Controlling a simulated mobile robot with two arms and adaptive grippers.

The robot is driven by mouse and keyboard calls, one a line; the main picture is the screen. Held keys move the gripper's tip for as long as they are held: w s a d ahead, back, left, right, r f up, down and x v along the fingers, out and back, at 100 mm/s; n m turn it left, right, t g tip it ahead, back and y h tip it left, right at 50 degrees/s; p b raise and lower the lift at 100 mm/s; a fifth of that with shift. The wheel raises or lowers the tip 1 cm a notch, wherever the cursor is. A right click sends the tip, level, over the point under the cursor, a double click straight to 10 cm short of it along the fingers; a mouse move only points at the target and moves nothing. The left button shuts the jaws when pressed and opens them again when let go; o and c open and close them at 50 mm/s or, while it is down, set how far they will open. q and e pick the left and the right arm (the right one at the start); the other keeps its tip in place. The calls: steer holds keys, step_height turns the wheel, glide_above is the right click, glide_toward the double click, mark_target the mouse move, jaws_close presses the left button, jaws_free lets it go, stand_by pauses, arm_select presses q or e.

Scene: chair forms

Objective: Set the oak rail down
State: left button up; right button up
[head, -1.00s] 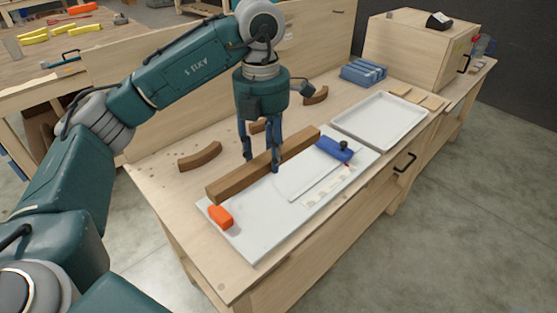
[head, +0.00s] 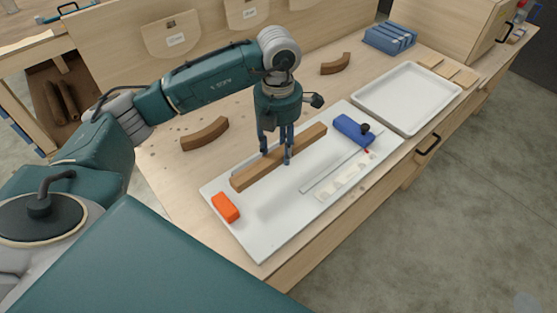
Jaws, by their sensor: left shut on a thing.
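The oak rail (head: 308,138) is a long brown bar lying level and slantwise over the back-left part of a white board (head: 290,220) on the workbench. My left gripper (head: 276,158) points down with one finger on each side of the rail, shut on it near its middle. The rail is on the board or just above it; I cannot tell if they touch. The gripper hides a short stretch of the rail. My right gripper is not in view.
An orange block (head: 226,207) sits near the rail's near end. Curved brown pieces (head: 205,133) and a white tray (head: 408,97) are on the bench.

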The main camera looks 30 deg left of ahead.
mark_target(279, 172)
arm_select(q)
steer(key=shift+d+f, duration=0.15)
steer(key=shift+f, duration=0.65)
step_height(279, 172, down, 4)
steer(key=shift+f+p, duration=0.1)
steer(key=shift+p, duration=0.55)
steer(key=shift+f, duration=0.15)
steer(key=o, duration=1)
steer(key=shift+f, duration=0.15)
steer(key=shift+c, duration=0.2)
steer(key=o, duration=0.4)
steer(key=shift+r, duration=0.45)
step_height(279, 172, up, 11)
steer(key=b, duration=0.3)
steer(key=shift+f+b, duration=0.2)
steer(key=shift+b, duration=0.15)
steer(key=shift+r, duration=0.45)
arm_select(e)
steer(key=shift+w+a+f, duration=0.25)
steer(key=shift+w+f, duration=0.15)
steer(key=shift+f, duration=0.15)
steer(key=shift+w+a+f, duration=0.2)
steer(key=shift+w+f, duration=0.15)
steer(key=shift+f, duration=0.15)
